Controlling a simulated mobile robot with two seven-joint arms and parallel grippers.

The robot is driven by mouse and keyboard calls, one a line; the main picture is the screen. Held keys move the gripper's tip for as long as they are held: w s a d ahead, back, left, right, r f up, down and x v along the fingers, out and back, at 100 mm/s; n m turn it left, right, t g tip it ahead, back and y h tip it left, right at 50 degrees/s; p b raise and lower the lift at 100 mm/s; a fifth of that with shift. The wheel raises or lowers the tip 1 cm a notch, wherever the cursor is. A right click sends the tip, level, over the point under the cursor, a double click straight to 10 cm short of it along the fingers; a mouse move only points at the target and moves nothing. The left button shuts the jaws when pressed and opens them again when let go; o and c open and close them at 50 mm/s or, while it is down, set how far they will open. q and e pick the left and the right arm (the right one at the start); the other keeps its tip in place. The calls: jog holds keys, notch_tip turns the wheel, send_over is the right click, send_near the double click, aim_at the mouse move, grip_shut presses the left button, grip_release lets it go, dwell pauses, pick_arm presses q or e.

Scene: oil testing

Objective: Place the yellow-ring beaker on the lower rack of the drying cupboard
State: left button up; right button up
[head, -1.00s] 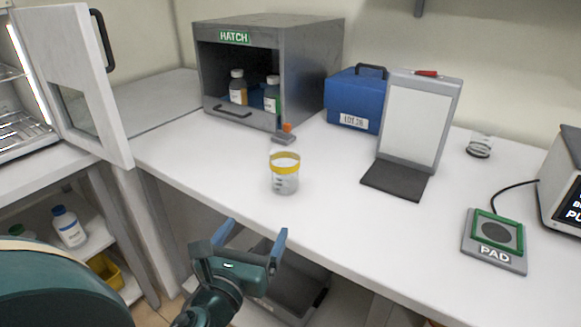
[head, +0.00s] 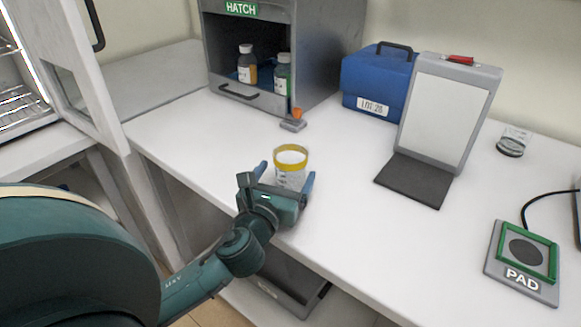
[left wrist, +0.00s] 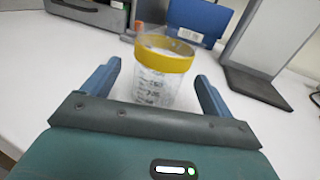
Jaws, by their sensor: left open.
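The yellow-ring beaker (head: 290,166) stands upright on the white table near its front edge. It is clear, with a yellow band at the rim and dark markings, and it also shows in the left wrist view (left wrist: 158,72). My left gripper (head: 286,178) is open, with its blue fingers on either side of the beaker. In the left wrist view (left wrist: 160,82) there are gaps between both fingers and the beaker. The drying cupboard (head: 22,85) is at the far left, its white door (head: 85,80) standing open and wire racks (head: 14,98) partly visible. My right gripper is not in view.
The grey hatch box (head: 325,50) holds two bottles behind the beaker. An orange-topped grey item (head: 293,122) lies before it.

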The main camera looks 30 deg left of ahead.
aim_at(295, 156)
pick_arm(q)
jog(key=x, duration=0.5)
jog(key=shift+w, duration=0.2)
jog(key=c, duration=1.1)
jog(key=shift+r, duration=0.1)
jog(key=shift+c, duration=0.5)
